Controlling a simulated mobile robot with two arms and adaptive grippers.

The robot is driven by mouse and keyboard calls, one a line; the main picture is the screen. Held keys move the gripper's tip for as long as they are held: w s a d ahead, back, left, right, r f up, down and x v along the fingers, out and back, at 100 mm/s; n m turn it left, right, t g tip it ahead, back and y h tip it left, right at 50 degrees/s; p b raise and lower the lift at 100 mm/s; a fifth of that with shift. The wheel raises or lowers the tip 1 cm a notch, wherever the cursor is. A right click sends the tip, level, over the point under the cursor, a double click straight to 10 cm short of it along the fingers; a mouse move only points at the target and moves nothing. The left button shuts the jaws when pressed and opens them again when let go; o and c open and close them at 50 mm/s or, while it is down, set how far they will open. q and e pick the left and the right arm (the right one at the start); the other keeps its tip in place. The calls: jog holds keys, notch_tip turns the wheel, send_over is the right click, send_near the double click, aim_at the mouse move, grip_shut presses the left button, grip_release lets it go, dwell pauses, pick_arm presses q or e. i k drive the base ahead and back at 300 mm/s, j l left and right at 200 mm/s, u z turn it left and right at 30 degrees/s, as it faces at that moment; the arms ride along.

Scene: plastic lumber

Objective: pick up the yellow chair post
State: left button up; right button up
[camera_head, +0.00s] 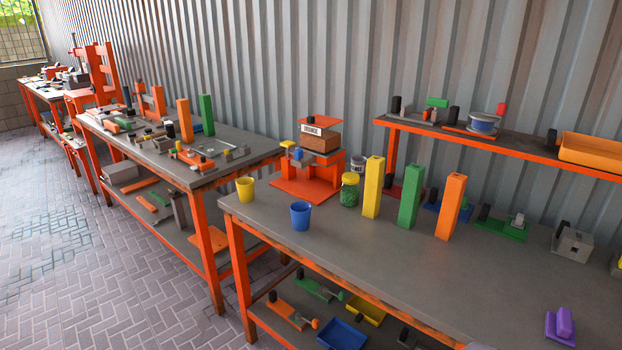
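The yellow chair post (373,188) stands upright on the near grey workbench (340,260), toward its back edge. It is a tall square column. A green post (411,194) and an orange post (450,206) stand upright in a row to its right, with gaps between them. A jar with green contents (349,191) is close to its left side. Neither of my grippers shows in this view.
A blue cup (300,216) and a yellow cup (245,189) stand left of the posts. An orange press-like stand (305,185) is behind them. An orange-edged shelf (480,143) rises behind the bench. A purple object (561,325) lies at front right. The bench's front middle is clear.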

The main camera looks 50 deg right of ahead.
aim_at(375, 166)
jog(key=i+z, duration=0.25)
jog(key=i, duration=0.2)
jog(key=i+j+z, duration=0.15)
jog(key=i+z, duration=0.15)
jog(key=i+j+z, duration=0.25)
jog(key=i, duration=0.25)
